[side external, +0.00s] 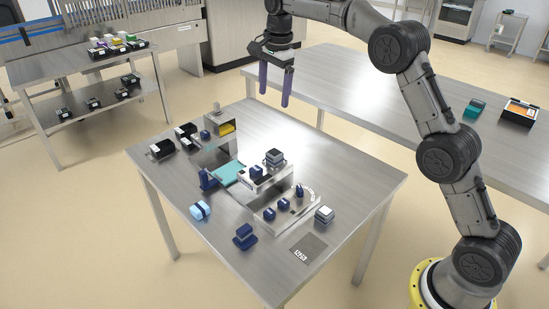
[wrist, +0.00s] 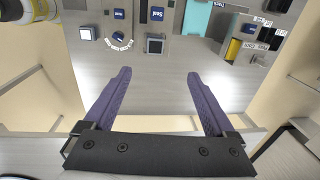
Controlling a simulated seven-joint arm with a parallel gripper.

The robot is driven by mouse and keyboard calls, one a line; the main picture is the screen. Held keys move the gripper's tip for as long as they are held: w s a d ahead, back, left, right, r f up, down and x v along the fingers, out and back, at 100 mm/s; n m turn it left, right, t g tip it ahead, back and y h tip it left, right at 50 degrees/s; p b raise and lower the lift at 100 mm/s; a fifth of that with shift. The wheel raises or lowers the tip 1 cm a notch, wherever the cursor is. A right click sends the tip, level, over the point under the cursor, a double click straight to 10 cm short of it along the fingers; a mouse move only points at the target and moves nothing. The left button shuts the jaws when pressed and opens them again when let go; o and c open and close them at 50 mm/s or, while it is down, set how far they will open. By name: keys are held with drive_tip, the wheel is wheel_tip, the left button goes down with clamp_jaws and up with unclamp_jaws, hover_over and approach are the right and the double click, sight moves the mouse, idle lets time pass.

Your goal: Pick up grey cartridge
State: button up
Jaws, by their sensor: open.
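A small block with a grey top and dark sides, which looks like the grey cartridge (side external: 275,157), sits at the far edge of the sealer on the steel table. It also shows in the wrist view (wrist: 155,45), upright and just beyond my fingertips. A similar block with a paler, whitish top (side external: 324,214) stands at the right of the sealer. It is at the upper left in the wrist view (wrist: 86,33). My gripper (side external: 274,99) has two purple fingers, spread apart and empty. It hangs high above the table's far side, well clear of the grey-topped block.
The sealer has a teal plate (side external: 227,174), blue knobs (side external: 269,214) and a dial. Dark trays (side external: 161,148) and a yellow-fronted bin (side external: 227,128) stand at the left. A light blue roll (side external: 200,210) and a dark blue piece (side external: 245,237) lie in front.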

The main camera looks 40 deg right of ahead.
drive_tip(key=g, duration=0.1)
hover_over(275, 152)
drive_tip(key=f, duration=1.5)
drive_tip(key=shift+a+f, duration=0.15)
drive_tip(key=shift+a, duration=0.15)
drive_tip(key=shift+d+f, duration=0.15)
drive_tip(key=shift+f, duration=1.45)
drive_tip(key=shift+d+f, duration=0.1)
drive_tip(key=shift+f, duration=1.45)
drive_tip(key=shift+r, duration=0.1)
clamp_jaws()
